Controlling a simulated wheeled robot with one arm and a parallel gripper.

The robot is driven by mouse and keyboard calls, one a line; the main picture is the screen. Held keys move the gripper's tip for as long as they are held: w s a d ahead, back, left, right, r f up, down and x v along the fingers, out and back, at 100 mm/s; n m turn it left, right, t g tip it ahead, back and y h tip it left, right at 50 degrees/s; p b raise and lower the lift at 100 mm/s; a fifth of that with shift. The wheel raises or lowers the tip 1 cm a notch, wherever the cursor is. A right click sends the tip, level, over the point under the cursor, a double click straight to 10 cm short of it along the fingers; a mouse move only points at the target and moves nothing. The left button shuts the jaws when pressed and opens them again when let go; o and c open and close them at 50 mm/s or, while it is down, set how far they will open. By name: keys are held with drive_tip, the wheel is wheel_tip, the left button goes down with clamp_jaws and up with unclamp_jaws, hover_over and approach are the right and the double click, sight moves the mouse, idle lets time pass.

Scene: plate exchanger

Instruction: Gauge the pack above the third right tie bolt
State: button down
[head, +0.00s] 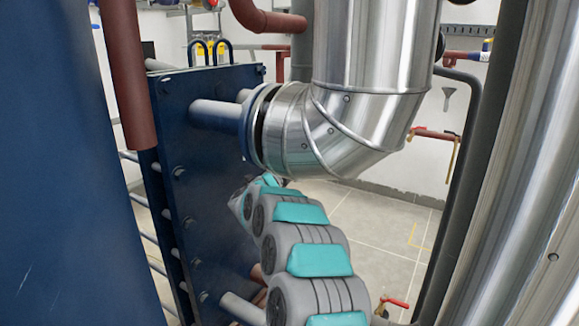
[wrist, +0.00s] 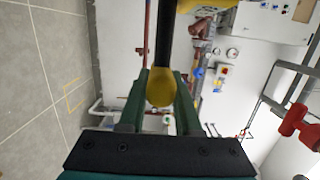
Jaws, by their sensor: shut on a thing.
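In the wrist view my gripper (wrist: 160,92) has its two green fingers closed on a tool with a rounded yellow end (wrist: 160,88) and a black shaft (wrist: 165,45). More yellow shows at the top edge of that view, where the tool is cut off. In the head view the blue end plate (head: 215,150) of the exchanger stands upright, with bolt ends (head: 180,170) down its left part and horizontal rods (head: 143,200) behind it. I cannot tell which is the third right tie bolt. My arm reaches toward the plate's lower right and hides its own gripper there.
A thick silver elbow pipe (head: 325,125) joins the plate at upper right. A red-brown pipe (head: 125,75) and a large blue panel (head: 60,170) stand close at left. Another silver pipe (head: 515,170) bounds the right. Open tiled floor (head: 385,235) lies beyond my arm.

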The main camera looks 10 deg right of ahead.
drive_tip(key=c, duration=0.5)
unclamp_jaws()
drive_tip(key=shift+b+v, duration=0.45)
drive_tip(key=shift+v, duration=3.5)
drive_tip(key=shift+a, duration=0.1)
